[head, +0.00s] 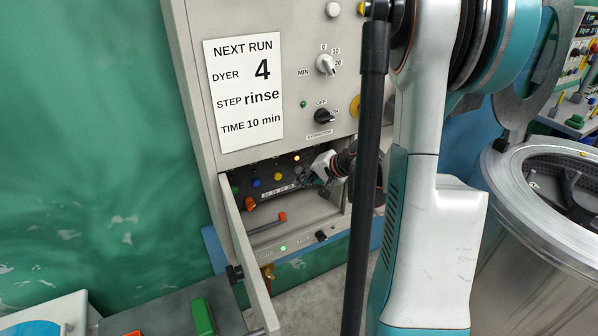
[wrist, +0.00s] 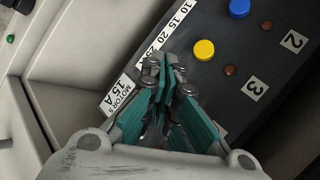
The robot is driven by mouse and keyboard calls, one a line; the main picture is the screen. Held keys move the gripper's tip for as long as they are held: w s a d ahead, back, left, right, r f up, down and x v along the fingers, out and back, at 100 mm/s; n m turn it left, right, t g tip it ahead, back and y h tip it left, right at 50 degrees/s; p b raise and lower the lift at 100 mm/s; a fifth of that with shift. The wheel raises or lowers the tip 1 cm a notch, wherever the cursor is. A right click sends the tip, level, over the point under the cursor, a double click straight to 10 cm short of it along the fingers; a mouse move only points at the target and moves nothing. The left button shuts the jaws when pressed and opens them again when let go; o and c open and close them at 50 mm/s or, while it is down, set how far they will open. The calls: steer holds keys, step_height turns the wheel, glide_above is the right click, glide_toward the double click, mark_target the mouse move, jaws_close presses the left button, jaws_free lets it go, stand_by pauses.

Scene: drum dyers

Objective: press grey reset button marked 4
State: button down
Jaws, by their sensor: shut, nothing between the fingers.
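The grey reset button marked 4 is not visible in either view; my gripper covers part of the panel. The dark inner panel (wrist: 190,20) carries a blue button (wrist: 239,8) near label 2 (wrist: 294,41) and a yellow button (wrist: 204,50) near label 3 (wrist: 255,84). The blue button (head: 257,183) and yellow button (head: 278,177) also show in the head view. My gripper (wrist: 165,68) is shut and empty, its tips over the panel beside the yellow button. In the head view my gripper (head: 322,172) reaches into the open compartment from the right.
The cabinet door (head: 245,262) stands open at the compartment's left. A lit orange lamp (head: 297,158) shows on the inner panel. A strip of labels (wrist: 150,62) runs along the panel edge by the fingers. The run card (head: 244,95) reads dyer 4. A steel drum (head: 545,190) stands at right.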

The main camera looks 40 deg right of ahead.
steer(key=shift+w, duration=0.25)
steer(key=shift+w+d, duration=0.1)
steer(key=shift+w, duration=0.1)
steer(key=shift+w+d, duration=0.1)
steer(key=shift+w, duration=0.35)
stand_by(0.9)
steer(key=shift+s, duration=0.1)
steer(key=shift+s+a+b, duration=0.2)
steer(key=shift+s+b, duration=0.15)
steer(key=shift+s, duration=0.4)
steer(key=shift+s, duration=0.1)
steer(key=shift+s+a, duration=0.2)
steer(key=shift+s, duration=0.6)
steer(key=shift+s+a, duration=0.2)
steer(key=shift+s, duration=0.55)
steer(key=shift+s+a, duration=0.2)
steer(key=shift+s, duration=0.6)
